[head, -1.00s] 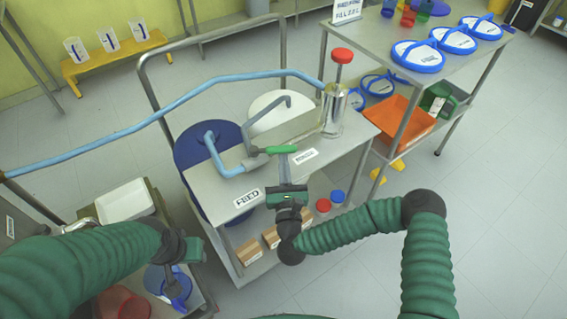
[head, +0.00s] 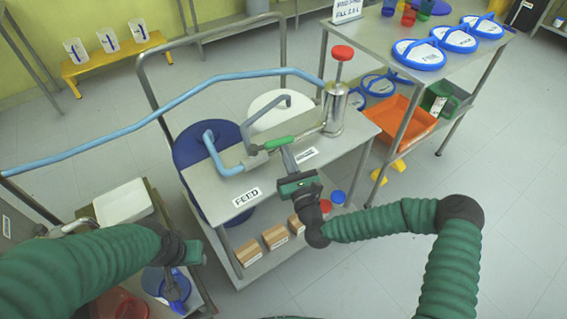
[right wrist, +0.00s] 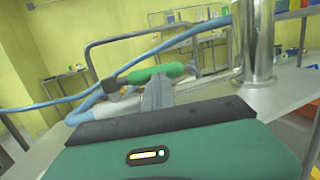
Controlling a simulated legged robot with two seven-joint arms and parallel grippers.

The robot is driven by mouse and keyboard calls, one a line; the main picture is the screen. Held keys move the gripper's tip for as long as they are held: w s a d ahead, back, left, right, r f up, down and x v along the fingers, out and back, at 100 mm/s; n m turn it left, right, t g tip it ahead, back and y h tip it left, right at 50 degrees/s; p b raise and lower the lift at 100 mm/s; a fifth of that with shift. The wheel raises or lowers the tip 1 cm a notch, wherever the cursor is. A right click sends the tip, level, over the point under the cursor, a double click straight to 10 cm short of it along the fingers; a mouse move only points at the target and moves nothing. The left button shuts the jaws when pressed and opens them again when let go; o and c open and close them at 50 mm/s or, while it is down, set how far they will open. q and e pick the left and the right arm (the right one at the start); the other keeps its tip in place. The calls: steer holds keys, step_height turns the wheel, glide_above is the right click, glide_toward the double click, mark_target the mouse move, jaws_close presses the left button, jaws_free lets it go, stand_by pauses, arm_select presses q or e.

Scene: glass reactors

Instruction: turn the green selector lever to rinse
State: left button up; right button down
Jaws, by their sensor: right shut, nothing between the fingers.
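The green selector lever (head: 279,142) sits on the pipe valve on the cart top and points right, tilted slightly toward the far side. The FEED label (head: 246,197) lies near the front left. A second label (head: 307,154), too small to read, lies right of the lever. My right gripper (head: 288,154) is shut and empty, its fingertips against or very close to the lever's near side. In the right wrist view the lever (right wrist: 155,73) lies across the fingertips (right wrist: 157,88); contact is unclear. My left gripper (head: 192,252) is low at left, its jaws unclear.
A steel pump cylinder with a red knob (head: 342,53) stands right of the lever. A blue hose (head: 130,136) crosses to the left. A shelf (head: 385,50) with blue-rimmed lids is at right. Cardboard boxes (head: 275,236) sit on the cart's lower shelf.

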steer(key=shift+w+b, duration=0.3)
steer(key=shift+w, duration=0.65)
